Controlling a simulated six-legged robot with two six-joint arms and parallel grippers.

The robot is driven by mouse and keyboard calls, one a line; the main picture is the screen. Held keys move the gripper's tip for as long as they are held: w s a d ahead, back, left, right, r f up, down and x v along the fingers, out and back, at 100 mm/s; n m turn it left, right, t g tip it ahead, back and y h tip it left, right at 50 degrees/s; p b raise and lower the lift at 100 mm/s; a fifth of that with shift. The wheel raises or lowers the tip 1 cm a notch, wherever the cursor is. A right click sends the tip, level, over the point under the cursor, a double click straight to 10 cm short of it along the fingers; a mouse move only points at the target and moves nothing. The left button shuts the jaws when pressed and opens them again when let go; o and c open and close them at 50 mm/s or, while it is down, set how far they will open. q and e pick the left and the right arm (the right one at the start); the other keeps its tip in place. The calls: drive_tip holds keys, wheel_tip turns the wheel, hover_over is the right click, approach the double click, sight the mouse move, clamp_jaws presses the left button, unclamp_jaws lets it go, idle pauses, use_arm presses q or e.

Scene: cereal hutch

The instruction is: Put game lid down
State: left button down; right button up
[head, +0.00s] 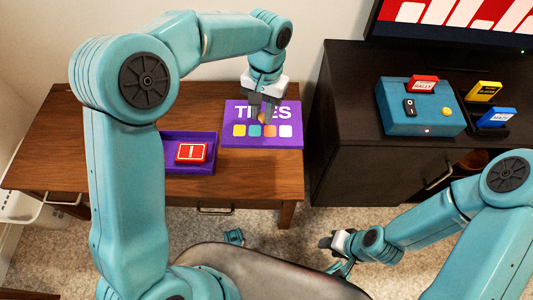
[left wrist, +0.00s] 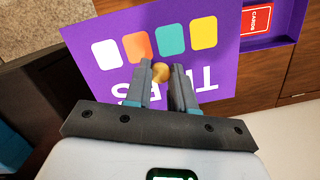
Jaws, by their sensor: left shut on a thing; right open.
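The purple game lid (head: 235,140) has white letters and colored squares on top. It is over the right part of the wooden desk, to the right of the open purple game box (head: 210,165). My left gripper (head: 264,116) is shut on the lid's small gold knob, which shows between the fingers in the left wrist view (left wrist: 161,73). I cannot tell whether the lid touches the desk. A red card pack (head: 191,152) lies in the box; it also shows in the left wrist view (left wrist: 257,20). My right gripper (head: 334,243) is open and empty, low over the carpet.
The wooden desk (head: 60,150) is bare to the left of the box. A dark cabinet (head: 345,100) stands at the right with a teal console (head: 410,122), yellow (head: 484,91) and blue (head: 496,118) cartridges, and a screen behind. A white basket (head: 25,207) is at the left.

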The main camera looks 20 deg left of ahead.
use_arm(q)
drive_tip(key=shift+f+b, duration=2.7)
drive_tip(key=shift+f, duration=6.2)
drive_tip(key=shift+f, duration=0.15)
drive_tip(key=c, duration=1)
unclamp_jaws()
drive_tip(key=shift+o, duration=0.2)
